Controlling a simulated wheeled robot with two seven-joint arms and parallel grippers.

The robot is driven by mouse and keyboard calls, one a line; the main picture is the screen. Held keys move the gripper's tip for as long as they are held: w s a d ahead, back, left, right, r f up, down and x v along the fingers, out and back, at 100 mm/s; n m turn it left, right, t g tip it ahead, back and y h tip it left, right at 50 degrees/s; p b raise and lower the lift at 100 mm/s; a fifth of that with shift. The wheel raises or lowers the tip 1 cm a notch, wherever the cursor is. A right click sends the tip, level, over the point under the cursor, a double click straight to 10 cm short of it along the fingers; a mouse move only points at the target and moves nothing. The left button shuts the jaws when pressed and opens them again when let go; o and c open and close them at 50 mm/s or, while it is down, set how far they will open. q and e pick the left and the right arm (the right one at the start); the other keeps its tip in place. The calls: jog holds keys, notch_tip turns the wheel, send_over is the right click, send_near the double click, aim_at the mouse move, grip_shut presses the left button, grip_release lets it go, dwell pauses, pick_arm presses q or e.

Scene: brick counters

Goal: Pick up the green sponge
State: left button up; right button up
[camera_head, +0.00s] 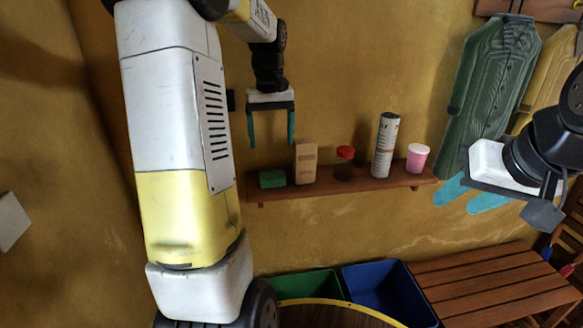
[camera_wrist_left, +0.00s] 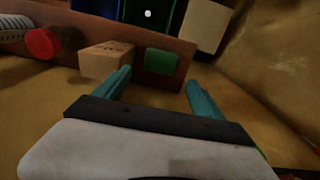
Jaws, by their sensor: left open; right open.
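The green sponge (camera_head: 272,178) lies at the left end of a wooden wall shelf (camera_head: 350,186). My left gripper (camera_head: 271,143) is open and empty, its teal fingers pointing down above the sponge and apart from it. In the left wrist view the sponge (camera_wrist_left: 161,62) shows beyond the gap between the open fingers (camera_wrist_left: 158,92), near the shelf's end. My right gripper (camera_head: 468,200) is open and empty at the right, in front of the wall, well away from the sponge.
A tan box (camera_head: 305,162) stands close beside the sponge. Further right on the shelf are a red-lidded jar (camera_head: 345,165), a tall can (camera_head: 385,146) and a pink cup (camera_head: 417,158). Below stand a green bin (camera_head: 308,285), a blue bin (camera_head: 388,292) and a slatted bench (camera_head: 490,285).

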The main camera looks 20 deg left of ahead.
aim_at(272, 173)
pick_arm(q)
notch_tip(272, 173, down, 12)
jog(key=shift+a+r, duration=0.1)
dwell(0.5)
jog(key=shift+c, duration=0.2)
jog(key=c, duration=1.1)
